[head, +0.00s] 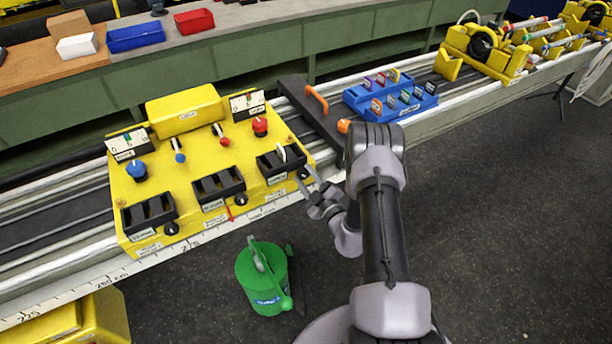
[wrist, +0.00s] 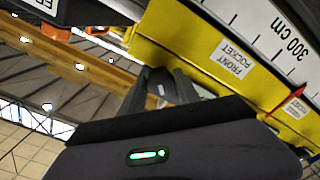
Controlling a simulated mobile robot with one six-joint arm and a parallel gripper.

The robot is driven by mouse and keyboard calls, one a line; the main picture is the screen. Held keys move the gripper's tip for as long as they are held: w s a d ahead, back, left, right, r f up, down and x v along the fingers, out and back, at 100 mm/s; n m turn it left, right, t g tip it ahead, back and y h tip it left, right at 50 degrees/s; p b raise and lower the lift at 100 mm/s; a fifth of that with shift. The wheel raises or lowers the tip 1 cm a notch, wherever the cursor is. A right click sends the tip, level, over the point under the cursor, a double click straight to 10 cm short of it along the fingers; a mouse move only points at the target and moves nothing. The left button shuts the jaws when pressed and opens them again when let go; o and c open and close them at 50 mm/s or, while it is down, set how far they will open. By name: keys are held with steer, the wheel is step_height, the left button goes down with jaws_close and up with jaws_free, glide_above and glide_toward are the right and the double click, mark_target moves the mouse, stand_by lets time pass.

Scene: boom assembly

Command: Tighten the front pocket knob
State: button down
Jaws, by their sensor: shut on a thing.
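The yellow fixture box (head: 197,205) sits on the rail, with three black pockets along its front, each with a black knob. The front pocket (head: 279,166) is the rightmost and has a pale upright piece in it. Its knob (head: 302,172) is at the box's right front corner. My gripper (head: 313,195) reaches it from the front, fingers shut on the knob. In the wrist view, my fingers (wrist: 160,80) close beside the "FRONT POCKET" label (wrist: 233,60), and the knob is mostly hidden between them.
A scale strip (head: 150,260) runs along the rail's front edge. A green watering can (head: 262,280) stands on the floor below. Right of the box are a dark plate with orange handles (head: 318,105) and a blue rack (head: 408,100). Dark floor is open at right.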

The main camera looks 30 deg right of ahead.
steer(key=m, duration=0.4)
steer(key=shift+m, duration=0.3)
steer(key=shift+m+p, duration=0.45)
steer(key=shift+m, duration=1.45)
steer(key=c, duration=0.9)
jaws_free()
steer(key=s+p, duration=0.1)
steer(key=s, duration=1.6)
steer(key=shift+s+d, duration=0.25)
steer(key=shift+d, duration=0.05)
